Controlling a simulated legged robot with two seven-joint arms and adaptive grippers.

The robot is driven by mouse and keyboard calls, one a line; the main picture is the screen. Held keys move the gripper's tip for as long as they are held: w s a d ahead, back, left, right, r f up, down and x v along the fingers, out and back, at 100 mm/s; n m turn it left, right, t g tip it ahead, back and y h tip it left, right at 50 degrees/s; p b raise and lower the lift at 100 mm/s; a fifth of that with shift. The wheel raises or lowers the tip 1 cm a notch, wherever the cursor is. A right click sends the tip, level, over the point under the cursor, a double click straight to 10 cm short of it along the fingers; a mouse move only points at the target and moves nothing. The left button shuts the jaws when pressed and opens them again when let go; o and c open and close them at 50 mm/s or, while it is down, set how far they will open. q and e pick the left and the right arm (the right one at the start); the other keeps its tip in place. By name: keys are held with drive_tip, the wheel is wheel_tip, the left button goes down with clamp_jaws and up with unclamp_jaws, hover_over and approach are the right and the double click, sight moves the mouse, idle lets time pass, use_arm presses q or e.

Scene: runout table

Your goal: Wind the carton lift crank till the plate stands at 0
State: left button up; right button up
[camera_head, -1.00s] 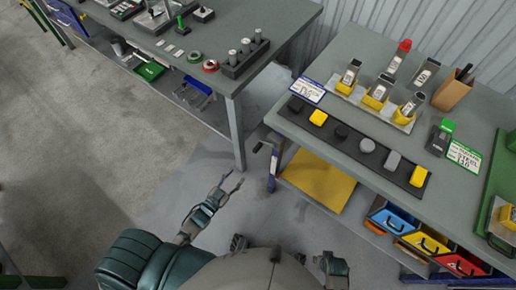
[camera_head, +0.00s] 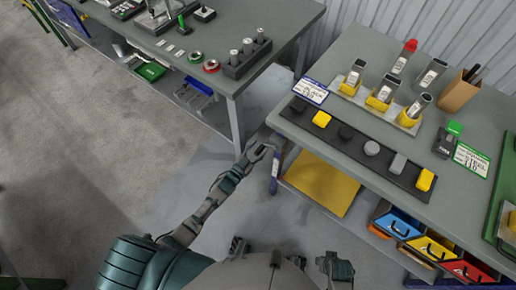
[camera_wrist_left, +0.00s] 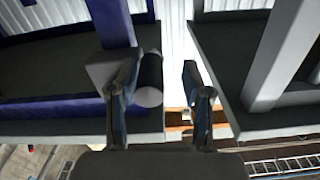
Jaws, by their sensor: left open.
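The yellow carton lift plate (camera_head: 322,184) shows below the right bench in the head view. My left gripper (camera_head: 262,151) is open at that bench's left front corner, by a blue upright (camera_head: 274,172). In the left wrist view a cylinder with a dark band and pale end (camera_wrist_left: 150,82), which looks like the crank's handle, lies between the open fingers (camera_wrist_left: 158,92). It is close to the left finger, and I cannot tell if they touch. The crank is mostly hidden by my gripper in the head view. No lift scale is readable. My right gripper is not clearly visible.
The right bench (camera_head: 312,125) carries a dark strip of buttons (camera_head: 345,133), yellow holders (camera_head: 378,102) and a brown box (camera_head: 459,92). Blue, yellow and red drawers (camera_head: 432,247) sit below. A second bench (camera_head: 285,20) stands at the left. Floor between is clear.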

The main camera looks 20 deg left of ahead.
use_arm(q)
drive_tip(key=shift+d, duration=0.15)
use_arm(e)
drive_tip(key=shift+d, duration=0.1)
use_arm(q)
drive_tip(key=shift+c, duration=1)
drive_tip(key=shift+d+r, duration=0.1)
drive_tip(key=shift+r, duration=0.05)
clamp_jaws()
use_arm(e)
drive_tip(key=shift+d+f, duration=0.1)
drive_tip(key=shift+d, duration=0.1)
use_arm(q)
drive_tip(key=shift+n, duration=0.3)
